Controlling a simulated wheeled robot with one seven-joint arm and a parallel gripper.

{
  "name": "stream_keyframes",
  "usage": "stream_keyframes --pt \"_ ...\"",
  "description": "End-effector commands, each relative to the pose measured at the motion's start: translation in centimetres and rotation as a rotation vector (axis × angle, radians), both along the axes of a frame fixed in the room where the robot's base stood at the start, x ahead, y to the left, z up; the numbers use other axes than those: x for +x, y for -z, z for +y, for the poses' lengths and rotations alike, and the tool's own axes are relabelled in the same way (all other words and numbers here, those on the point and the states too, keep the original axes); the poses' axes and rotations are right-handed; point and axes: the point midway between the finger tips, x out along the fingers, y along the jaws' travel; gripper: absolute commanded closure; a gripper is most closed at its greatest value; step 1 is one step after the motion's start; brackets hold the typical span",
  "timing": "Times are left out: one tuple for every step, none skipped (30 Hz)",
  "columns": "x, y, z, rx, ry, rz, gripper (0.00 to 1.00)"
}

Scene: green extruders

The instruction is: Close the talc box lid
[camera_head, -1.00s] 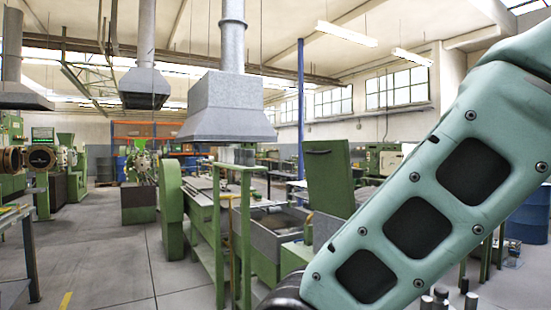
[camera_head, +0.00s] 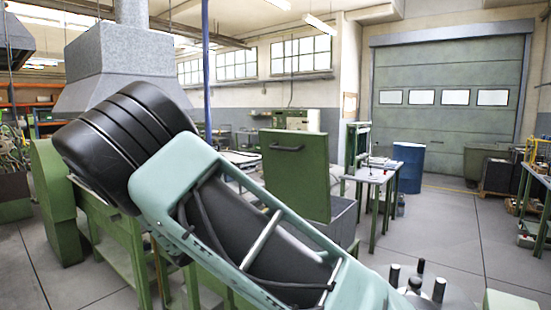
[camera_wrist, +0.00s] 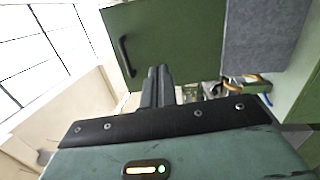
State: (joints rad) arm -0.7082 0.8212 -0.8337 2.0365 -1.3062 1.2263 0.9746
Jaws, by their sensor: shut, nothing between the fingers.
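The talc box lid (camera_head: 300,190) is a green panel standing upright, open, in the middle of the head view. Its black handle (camera_head: 286,148) is near its top edge. The grey-green talc box (camera_head: 343,222) shows behind and right of the lid, partly hidden by my arm. In the wrist view the lid (camera_wrist: 180,40) fills the top middle, with the handle (camera_wrist: 125,57) at its left. My gripper (camera_wrist: 158,70) is shut and empty, its black fingertips overlapping the lid's lower edge in that view. I cannot tell whether they touch it. The head view does not show my gripper.
A grey hood (camera_head: 130,65) hangs at the left above a green machine frame (camera_head: 125,250). A work table (camera_head: 372,175) and a blue barrel (camera_head: 408,165) stand right of the box. Open floor (camera_head: 450,225) lies at the right.

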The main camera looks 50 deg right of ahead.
Motion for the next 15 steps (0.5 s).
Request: stream_keyframes --pt "1.0 -2.3 -0.1 -0.085 -0.024 -0.019 1.0" --pt "1.4 -3.2 -0.2 -0.123 -0.038 -0.031 1.0" --pt "1.9 -4.2 -0.2 -0.165 -0.052 -0.041 1.0" --pt "2.2 -4.8 -0.1 -0.188 -0.062 -0.048 1.0" --pt "2.4 -5.2 -0.2 -0.205 -0.068 -0.053 1.0" --pt "2.5 -5.6 -0.3 -0.22 -0.074 -0.057 1.0" --pt "2.6 -5.9 -0.4 -0.227 -0.076 -0.059 1.0" --pt "2.7 -6.0 -0.7 -0.23 -0.078 -0.061 1.0" --pt "2.7 -6.2 -1.1 -0.231 -0.077 -0.061 1.0" --pt "2.7 -6.4 -1.4 -0.23 -0.076 -0.06 1.0" --pt "2.7 -6.6 -1.8 -0.23 -0.075 -0.06 1.0" --pt "2.7 -6.9 -2.5 -0.228 -0.074 -0.058 1.0" --pt "2.7 -7.1 -3.0 -0.228 -0.073 -0.059 1.0" --pt "2.8 -7.3 -3.6 -0.227 -0.073 -0.059 1.0" --pt "2.8 -7.7 -4.4 -0.228 -0.072 -0.058 1.0"
